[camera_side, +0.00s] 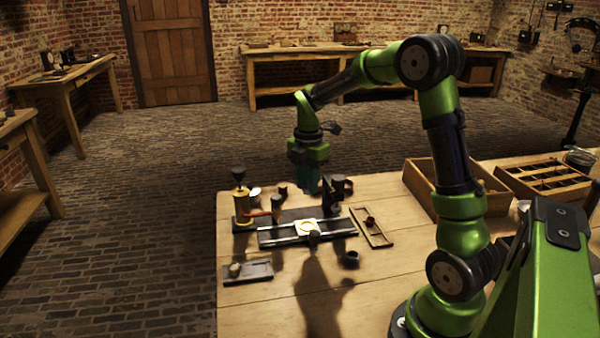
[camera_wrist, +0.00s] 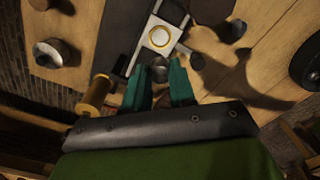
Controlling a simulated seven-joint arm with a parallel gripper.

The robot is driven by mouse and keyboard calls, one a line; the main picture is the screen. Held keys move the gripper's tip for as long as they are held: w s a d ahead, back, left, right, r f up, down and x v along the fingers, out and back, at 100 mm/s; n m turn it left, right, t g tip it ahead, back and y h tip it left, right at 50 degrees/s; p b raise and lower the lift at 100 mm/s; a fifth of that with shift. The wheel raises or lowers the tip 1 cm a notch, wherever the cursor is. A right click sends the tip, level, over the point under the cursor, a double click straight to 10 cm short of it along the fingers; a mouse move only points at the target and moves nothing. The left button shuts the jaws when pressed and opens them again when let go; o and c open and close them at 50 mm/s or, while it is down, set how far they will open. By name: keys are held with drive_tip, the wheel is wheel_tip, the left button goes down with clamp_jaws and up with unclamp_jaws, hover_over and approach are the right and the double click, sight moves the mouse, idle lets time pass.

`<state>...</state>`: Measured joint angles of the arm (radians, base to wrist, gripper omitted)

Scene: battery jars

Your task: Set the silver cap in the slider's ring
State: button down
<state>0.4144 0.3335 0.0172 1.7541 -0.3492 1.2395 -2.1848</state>
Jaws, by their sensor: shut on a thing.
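My gripper (camera_side: 309,182) hangs above the back of the bench fixture. Its teal fingers also show in the wrist view (camera_wrist: 158,66), with a small dark-grey metallic round thing, which looks like the silver cap (camera_wrist: 159,73), between their tips. The cap cannot be made out in the side view. The slider (camera_side: 295,231) is a pale square plate on a rail, with a yellow ring (camera_side: 305,227). In the wrist view the ring (camera_wrist: 159,37) lies just beyond the fingertips, uncovered, with a light centre. The held cap is apart from it.
A brass cylinder (camera_side: 243,208) stands at the fixture's left, and a dark upright post (camera_side: 331,195) at its right. A small tray (camera_side: 262,268) holds a grey-topped piece at front left. A narrow wooden tray (camera_side: 375,235) lies right. The bench front is mostly clear.

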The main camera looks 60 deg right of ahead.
drive_tip(key=shift+f, duration=4.85)
drive_tip(key=shift+r, duration=0.3)
drive_tip(key=shift+r, duration=0.4)
drive_tip(key=shift+r, duration=0.45)
drive_tip(key=shift+r, duration=0.35)
drive_tip(key=shift+r, duration=0.15)
drive_tip(key=shift+f, duration=1.25)
